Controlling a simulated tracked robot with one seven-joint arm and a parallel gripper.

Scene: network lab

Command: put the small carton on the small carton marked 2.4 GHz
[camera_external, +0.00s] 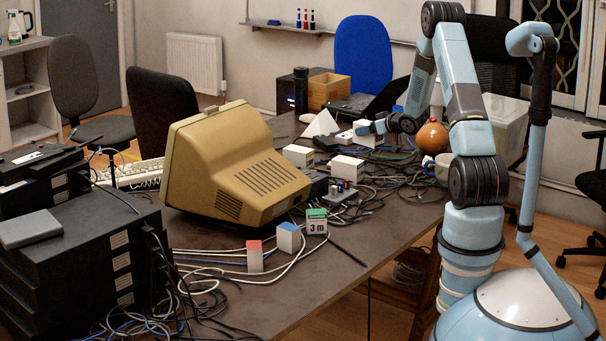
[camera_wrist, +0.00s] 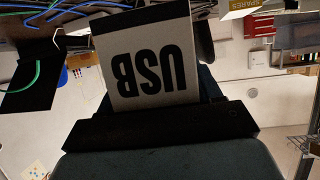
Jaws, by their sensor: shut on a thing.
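In the wrist view a small pale carton (camera_wrist: 150,78) with a dark band and the word USB, upside down in the picture, sits in my gripper (camera_wrist: 158,105). In the external view my gripper (camera_external: 376,127) is low over the far right part of the table, beside white boxes. It is shut on the carton, which I cannot clearly separate from the white boxes there. Small cartons stand at the near edge: one red-topped (camera_external: 255,257), one blue-topped (camera_external: 289,238), one green marked 3 m (camera_external: 317,222). I cannot read 2.4 GHz on any carton.
A beige monitor (camera_external: 235,165) fills the middle of the table (camera_external: 345,250). Cables tangle around a white box (camera_external: 347,167) and another white box (camera_external: 299,155). An orange round vase (camera_external: 432,138) and a mug (camera_external: 442,168) stand at the right, close to my arm.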

